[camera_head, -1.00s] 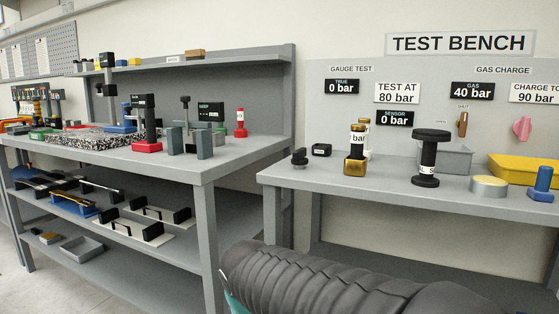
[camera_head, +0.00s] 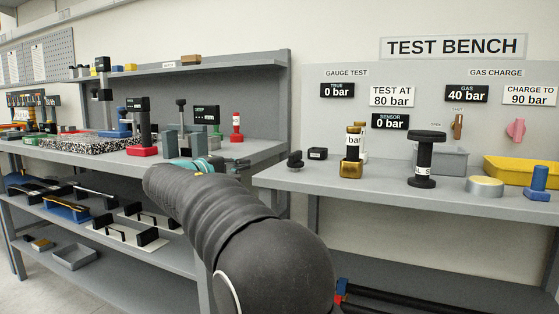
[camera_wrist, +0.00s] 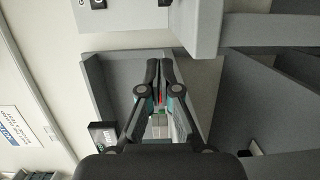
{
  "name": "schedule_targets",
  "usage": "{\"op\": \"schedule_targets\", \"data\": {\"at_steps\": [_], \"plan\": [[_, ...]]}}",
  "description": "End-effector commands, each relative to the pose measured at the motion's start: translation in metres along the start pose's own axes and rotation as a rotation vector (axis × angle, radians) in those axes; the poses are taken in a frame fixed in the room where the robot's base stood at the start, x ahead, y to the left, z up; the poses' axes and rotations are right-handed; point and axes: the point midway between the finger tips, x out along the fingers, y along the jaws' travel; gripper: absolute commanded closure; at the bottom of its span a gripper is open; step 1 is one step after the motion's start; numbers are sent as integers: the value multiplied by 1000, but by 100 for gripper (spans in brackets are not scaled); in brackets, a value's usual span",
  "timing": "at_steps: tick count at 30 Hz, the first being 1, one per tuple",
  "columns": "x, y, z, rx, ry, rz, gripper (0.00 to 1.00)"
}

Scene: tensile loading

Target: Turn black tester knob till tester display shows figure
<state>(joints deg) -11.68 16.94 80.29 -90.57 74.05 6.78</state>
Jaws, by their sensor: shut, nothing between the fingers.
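The likely tester is a grey stand (camera_head: 184,142) with uprights on the left bench, topped by a small black knob (camera_head: 181,102). A black display with green text (camera_head: 206,114) stands just right of it; I cannot read its figure. In the head view my arm crosses the picture and my teal gripper body shows at the bench's front edge, partly hiding the stand's base. In the wrist view my gripper (camera_wrist: 160,66) is shut and empty, its fingers together. The knob is not clear there, and my fingers hide part of the bench.
A black column on a red base (camera_head: 140,151) stands left of the stand, and a red weight-like piece (camera_head: 237,127) right of it. A shelf (camera_head: 180,68) runs behind. The right bench (camera_head: 390,178) holds a tall black piece (camera_head: 424,158) and a yellow tray (camera_head: 520,171).

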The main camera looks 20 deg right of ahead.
Motion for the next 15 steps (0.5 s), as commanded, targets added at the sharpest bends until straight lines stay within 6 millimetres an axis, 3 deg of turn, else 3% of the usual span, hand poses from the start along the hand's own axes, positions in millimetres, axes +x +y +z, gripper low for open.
{"op": "schedule_targets", "data": {"at_steps": [7, 15], "plan": [[13, 6, 6, 7, -24, 28, 100], [60, 7, 6, 6, -23, 26, 100]]}}
